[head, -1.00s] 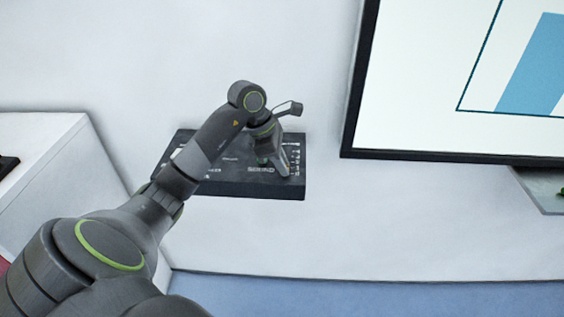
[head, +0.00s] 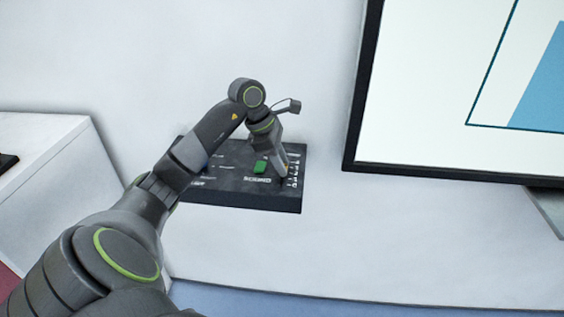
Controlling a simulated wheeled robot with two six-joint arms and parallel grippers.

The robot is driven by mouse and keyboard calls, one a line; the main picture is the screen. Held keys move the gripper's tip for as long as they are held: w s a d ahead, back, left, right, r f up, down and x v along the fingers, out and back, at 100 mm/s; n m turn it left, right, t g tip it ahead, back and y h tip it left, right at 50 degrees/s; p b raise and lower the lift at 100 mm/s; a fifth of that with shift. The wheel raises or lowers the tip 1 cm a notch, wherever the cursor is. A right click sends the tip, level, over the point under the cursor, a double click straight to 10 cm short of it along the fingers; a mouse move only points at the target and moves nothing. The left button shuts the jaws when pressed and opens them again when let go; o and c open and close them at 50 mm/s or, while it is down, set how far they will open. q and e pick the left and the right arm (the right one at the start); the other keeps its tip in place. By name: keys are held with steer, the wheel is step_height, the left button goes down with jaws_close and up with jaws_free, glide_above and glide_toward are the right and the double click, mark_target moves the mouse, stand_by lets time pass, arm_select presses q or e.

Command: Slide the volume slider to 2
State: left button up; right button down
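The volume slider's knob cannot be made out; the gripper covers that part. My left gripper (head: 284,173) reaches down to the panel's right end, beside the scale marks. Its fingers are too small and overlapped to tell whether they are open or shut, or whether they touch anything. My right gripper is not in view.
A green button (head: 260,167) is on the panel just left of my gripper. A large black-framed screen (head: 440,110) fills the upper right. A white cabinet (head: 50,170) stands at the left.

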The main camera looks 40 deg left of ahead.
arm_select(q)
steer(key=shift+o, duration=1)
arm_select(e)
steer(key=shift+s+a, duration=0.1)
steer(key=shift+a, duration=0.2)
